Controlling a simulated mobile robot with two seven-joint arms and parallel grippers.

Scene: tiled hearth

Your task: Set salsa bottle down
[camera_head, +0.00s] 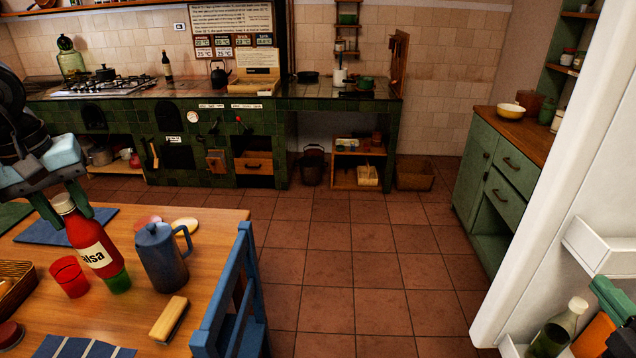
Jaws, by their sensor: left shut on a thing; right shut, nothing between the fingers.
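The salsa bottle (83,231) is red with a pale cap and a white label. It is at the left, over the wooden table (218,225), and looks slanted in this view. My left gripper (66,204) is shut on its neck from above. A green cup (118,283) shows at the bottle's lower end and meets its outline. I cannot tell whether the bottle's base touches the table or hangs above it. My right gripper (612,297) shows only partly at the lower right edge, shut and empty, away from the table.
A red cup (69,277) and a blue-grey jug (160,257) flank the bottle. A brush or block (169,319), a blue mat (80,347) and a blue chair (228,310) are close by. A white door (552,170) with a bottle (553,337) on its shelf stands right.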

